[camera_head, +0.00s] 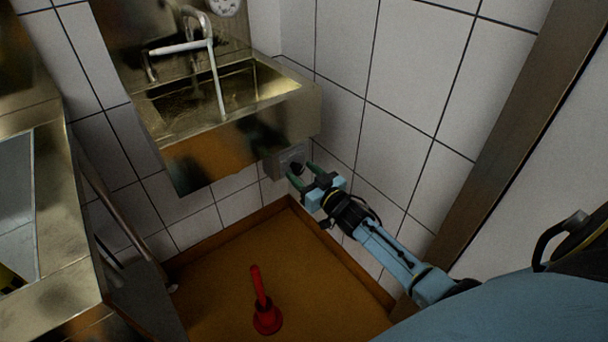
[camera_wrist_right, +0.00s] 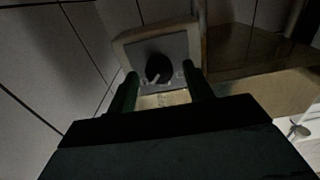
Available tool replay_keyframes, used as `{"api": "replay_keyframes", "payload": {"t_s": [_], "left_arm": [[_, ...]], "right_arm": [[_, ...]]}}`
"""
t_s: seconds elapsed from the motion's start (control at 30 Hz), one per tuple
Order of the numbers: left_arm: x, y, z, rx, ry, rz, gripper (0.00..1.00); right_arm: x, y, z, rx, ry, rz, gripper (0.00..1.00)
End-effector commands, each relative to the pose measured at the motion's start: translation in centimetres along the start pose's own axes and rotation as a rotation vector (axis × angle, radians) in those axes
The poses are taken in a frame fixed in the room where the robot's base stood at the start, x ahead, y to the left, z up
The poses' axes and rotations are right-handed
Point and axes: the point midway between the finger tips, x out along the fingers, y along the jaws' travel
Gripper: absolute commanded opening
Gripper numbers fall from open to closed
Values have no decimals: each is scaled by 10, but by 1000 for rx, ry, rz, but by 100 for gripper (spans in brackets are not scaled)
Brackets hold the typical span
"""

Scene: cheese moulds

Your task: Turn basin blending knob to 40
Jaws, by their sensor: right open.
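The blending knob (camera_head: 297,168) is a small dark knob on a grey box (camera_head: 283,160) fixed below the right end of the metal basin (camera_head: 222,135). In the right wrist view the black knob (camera_wrist_right: 158,68), with a light pointer, sits on a grey plate (camera_wrist_right: 181,46). Scale markings are too small to read. My right gripper (camera_head: 304,177) is open just in front of the knob. In the wrist view its two green fingers (camera_wrist_right: 160,85) stand to either side of the knob, and I cannot tell whether they touch it. My left gripper is not in view.
The basin has a white tap (camera_head: 212,60) above it. A tiled wall (camera_head: 405,80) lies close on the right. A metal counter (camera_head: 70,240) is at the left.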

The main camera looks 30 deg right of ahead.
Motion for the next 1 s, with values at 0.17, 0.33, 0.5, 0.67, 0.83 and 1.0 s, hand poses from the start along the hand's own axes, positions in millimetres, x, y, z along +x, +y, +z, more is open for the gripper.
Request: {"api": "replay_keyframes", "payload": {"t_s": [0.17,0.33,0.5,0.67,0.83,1.0], "left_arm": [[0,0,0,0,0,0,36],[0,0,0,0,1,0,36],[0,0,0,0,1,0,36],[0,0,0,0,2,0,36],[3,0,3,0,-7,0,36],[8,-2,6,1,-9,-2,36]], "right_arm": [[0,0,0,0,0,0,42],[0,0,0,0,0,0,20],[0,0,0,-1,0,0,8],[0,0,0,-20,0,0,8],[0,0,0,-87,-1,1,8],[-1,0,0,-208,-1,1,8]]}}
